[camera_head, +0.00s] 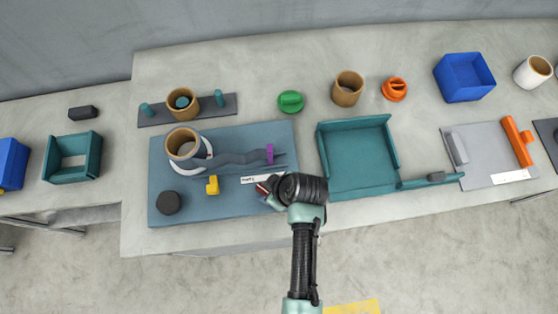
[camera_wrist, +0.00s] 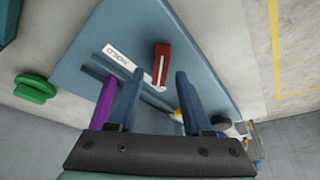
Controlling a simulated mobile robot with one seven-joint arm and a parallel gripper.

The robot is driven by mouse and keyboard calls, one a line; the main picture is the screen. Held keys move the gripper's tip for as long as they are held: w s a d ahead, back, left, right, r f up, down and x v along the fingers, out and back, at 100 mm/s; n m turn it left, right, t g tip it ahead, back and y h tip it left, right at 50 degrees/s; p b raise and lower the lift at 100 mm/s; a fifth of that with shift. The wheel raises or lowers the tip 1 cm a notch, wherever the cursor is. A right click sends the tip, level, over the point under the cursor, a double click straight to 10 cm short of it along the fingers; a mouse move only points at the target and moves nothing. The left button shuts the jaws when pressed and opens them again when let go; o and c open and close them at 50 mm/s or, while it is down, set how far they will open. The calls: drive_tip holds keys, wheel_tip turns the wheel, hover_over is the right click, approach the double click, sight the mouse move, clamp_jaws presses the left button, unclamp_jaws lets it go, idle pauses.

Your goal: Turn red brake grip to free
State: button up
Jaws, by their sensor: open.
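The red brake grip (camera_wrist: 161,62) stands on the blue board (camera_wrist: 205,55). It is a bar with a white line along it, next to a white label (camera_wrist: 118,57) whose lettering I cannot read surely. In the head view the grip (camera_head: 262,188) shows only in part, beside my wrist. My gripper (camera_wrist: 158,76) is open, one finger on either side of the grip's near end in the picture. I cannot tell whether the fingers touch it or how far above it they are. In the head view my gripper (camera_head: 271,192) is mostly hidden by the wrist.
On the board (camera_head: 225,203) are a purple piece (camera_head: 270,153), a yellow piece (camera_head: 212,185), a black knob (camera_head: 168,203) and a tan reel (camera_head: 184,144). A teal tray (camera_head: 357,155) stands to the right. A green knob (camera_head: 291,101) sits behind the board.

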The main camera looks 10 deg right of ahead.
drive_tip(key=b+v, duration=0.1)
drive_tip(key=v, duration=1)
drive_tip(key=shift+r, duration=0.3)
drive_tip(key=w+r+m+t+h+b, duration=0.15)
drive_tip(key=w+r+t, duration=0.35)
drive_tip(key=w+r, duration=0.6)
drive_tip(key=w+r+m+t+h+b, duration=0.1)
drive_tip(key=w+r+m+t, duration=0.2)
drive_tip(key=w+r+t, duration=0.75)
drive_tip(key=s+a+r+m+t, duration=0.1)
drive_tip(key=s+r, duration=0.1)
drive_tip(key=r, duration=0.9)
drive_tip(key=s+a+r+m+t, duration=0.1)
drive_tip(key=s+r, duration=0.1)
drive_tip(key=r, duration=1)
drive_tip(key=s+a+r+m+t, duration=0.1)
drive_tip(key=s+r+t, duration=0.2)
drive_tip(key=s+r, duration=0.2)
drive_tip(key=s+a+r+m+t+b, duration=0.1)
drive_tip(key=s+r+t, duration=0.2)
drive_tip(key=r, duration=0.8)
drive_tip(key=shift+s+r+m+t+h, duration=0.2)
drive_tip(key=shift+s+m+t+h, duration=0.2)
drive_tip(key=shift+s, duration=0.75)
